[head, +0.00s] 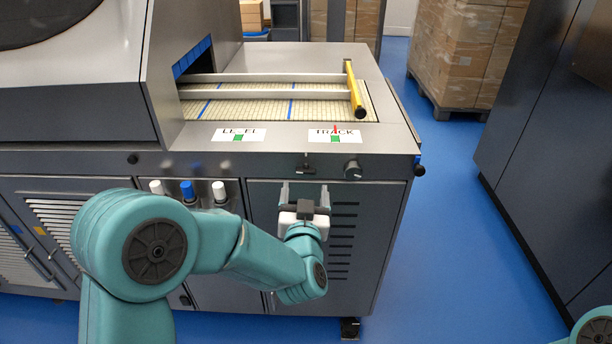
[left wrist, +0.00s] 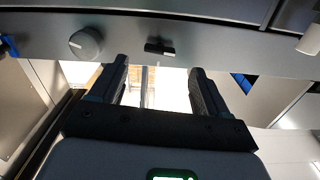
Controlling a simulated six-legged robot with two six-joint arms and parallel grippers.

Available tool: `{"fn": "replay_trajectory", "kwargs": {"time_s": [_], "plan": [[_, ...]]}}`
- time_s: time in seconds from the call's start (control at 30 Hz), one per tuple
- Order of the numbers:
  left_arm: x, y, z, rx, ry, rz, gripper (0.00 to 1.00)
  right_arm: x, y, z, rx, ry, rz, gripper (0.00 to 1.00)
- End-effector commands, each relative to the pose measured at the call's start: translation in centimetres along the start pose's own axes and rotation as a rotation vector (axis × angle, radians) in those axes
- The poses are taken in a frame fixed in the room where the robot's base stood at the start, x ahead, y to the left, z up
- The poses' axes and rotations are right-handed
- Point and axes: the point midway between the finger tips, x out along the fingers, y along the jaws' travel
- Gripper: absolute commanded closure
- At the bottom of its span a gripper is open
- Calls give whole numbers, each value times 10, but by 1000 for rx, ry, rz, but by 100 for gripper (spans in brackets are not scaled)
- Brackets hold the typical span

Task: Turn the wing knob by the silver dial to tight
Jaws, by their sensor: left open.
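The wing knob (head: 306,164) is a small dark knob on the front rail of the machine, under the "TRACK" label. The silver dial (head: 352,170) is a round knob just to its right. In the left wrist view the wing knob (left wrist: 160,48) lies crosswise, with the silver dial (left wrist: 86,43) to its left. My left gripper (head: 305,190) is open and empty, just below the wing knob and apart from it. In the left wrist view its fingertips (left wrist: 158,70) stand either side of the knob's line. My right gripper is out of view.
A "TRACK" label (head: 339,136) with a green patch and red pointer sits above the knobs, and a similar label (head: 239,135) to its left. White and blue-topped handles (head: 188,190) stand left of my gripper. Blue floor (head: 440,240) is clear at right.

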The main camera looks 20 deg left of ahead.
Motion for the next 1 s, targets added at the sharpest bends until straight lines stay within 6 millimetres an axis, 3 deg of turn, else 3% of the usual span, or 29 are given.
{"fn": "replay_trajectory", "kwargs": {"time_s": [0.1,0.3,0.67,0.87,1.0], "plan": [[26,0,0,-2,0,-1,24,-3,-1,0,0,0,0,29],[52,1,0,0,-1,1,24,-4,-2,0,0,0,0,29],[59,1,0,0,-1,2,24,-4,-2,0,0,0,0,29],[59,1,0,0,0,2,80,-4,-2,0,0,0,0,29],[59,1,0,1,0,1,80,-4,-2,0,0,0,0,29]]}}
